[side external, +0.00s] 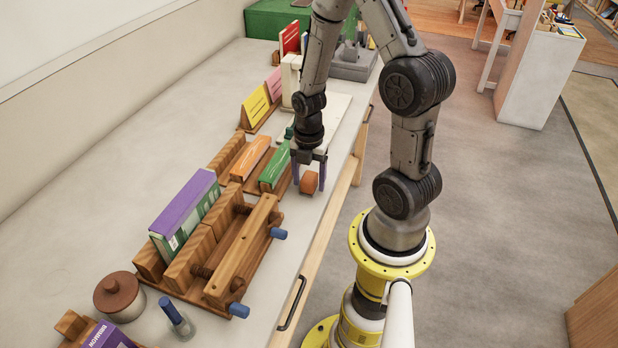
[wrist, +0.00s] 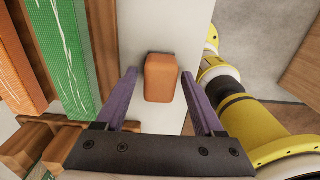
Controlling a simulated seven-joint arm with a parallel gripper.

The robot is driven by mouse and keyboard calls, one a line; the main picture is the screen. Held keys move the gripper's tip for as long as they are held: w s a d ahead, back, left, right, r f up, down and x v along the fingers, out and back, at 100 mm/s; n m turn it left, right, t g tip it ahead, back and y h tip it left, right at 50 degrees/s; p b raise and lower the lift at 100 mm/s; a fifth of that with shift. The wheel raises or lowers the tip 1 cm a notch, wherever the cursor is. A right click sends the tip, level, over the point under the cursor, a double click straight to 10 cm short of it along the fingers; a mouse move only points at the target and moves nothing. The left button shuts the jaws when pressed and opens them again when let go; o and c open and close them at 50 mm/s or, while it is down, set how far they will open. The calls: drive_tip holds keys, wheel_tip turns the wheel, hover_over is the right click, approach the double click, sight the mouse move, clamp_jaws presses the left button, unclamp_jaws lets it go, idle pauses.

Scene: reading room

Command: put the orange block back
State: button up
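The orange block (side external: 309,183) is small with rounded edges. In the side view it appears to rest on the pale worktop near the front edge, right of the green book. My gripper (side external: 309,174) points down over it, with one purple finger on either side. In the wrist view the block (wrist: 161,79) lies between the tips of the spread fingers, with a gap on both sides. The gripper is open and holds nothing. I cannot tell from these views exactly how low the fingertips are relative to the block.
An orange book (side external: 250,158) and a green book (side external: 274,167) stand in a wooden rack just left of my gripper. A wooden press (side external: 240,255) with blue handles, a purple book (side external: 184,210) and a lidded pot (side external: 119,296) stand nearer the camera. Yellow and pink books stand farther back.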

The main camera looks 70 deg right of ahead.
sight(308, 177)
drive_tip(key=shift+r, duration=0.15)
wheel_tip(308, 177, up, 12)
drive_tip(key=s+a+r+m+t, duration=0.2)
drive_tip(key=a+r+m, duration=0.4)
drive_tip(key=m, duration=0.3)
drive_tip(key=s+a+r+m+t, duration=0.3)
drive_tip(key=a+r+m, duration=0.3)
drive_tip(key=a+m, duration=0.2)
drive_tip(key=shift+s+r+m+t, duration=0.3)
drive_tip(key=shift+s+m, duration=0.2)
drive_tip(key=shift+s, duration=0.05)
